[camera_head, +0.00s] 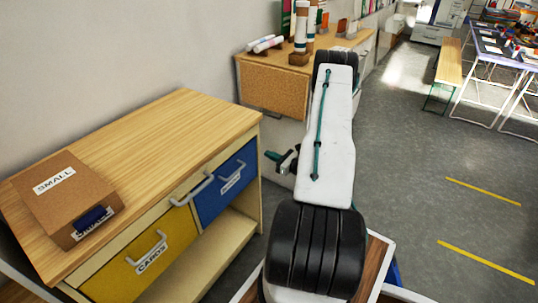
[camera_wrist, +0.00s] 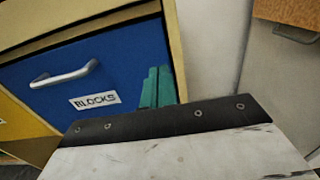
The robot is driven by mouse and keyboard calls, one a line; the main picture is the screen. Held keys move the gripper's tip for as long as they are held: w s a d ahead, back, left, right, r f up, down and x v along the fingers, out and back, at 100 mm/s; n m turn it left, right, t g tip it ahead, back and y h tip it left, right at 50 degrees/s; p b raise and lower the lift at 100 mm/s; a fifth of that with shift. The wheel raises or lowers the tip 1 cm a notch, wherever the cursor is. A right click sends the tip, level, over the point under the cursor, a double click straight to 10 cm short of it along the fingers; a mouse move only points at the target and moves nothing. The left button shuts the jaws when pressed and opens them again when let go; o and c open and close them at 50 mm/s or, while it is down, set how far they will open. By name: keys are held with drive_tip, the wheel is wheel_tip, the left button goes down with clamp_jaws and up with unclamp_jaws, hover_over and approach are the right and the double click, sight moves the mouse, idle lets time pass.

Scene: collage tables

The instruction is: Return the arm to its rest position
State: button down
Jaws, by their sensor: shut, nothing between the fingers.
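My arm stretches forward through the middle of the head view. My gripper (camera_head: 270,156) shows beside it, to the right of the wooden cabinet and apart from it in the picture. In the wrist view, the teal fingers (camera_wrist: 157,87) are together with nothing between them. Behind them is the closed blue drawer (camera_wrist: 95,85) labelled BLOCKS, which also shows in the head view (camera_head: 226,186). I cannot tell the exact gap between the fingertips and the drawer.
A cardboard box (camera_head: 62,192) marked SMALL sits on the wooden cabinet (camera_head: 165,125), above a yellow drawer (camera_head: 130,270). A farther cabinet (camera_head: 270,85) holds rolls and small items. A bench (camera_head: 449,62) and table stand back right. The grey floor (camera_head: 420,160) on the right is clear.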

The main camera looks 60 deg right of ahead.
drive_tip(key=s, duration=0.8)
drive_tip(key=shift+s+d, duration=0.15)
drive_tip(key=shift+f, duration=0.1)
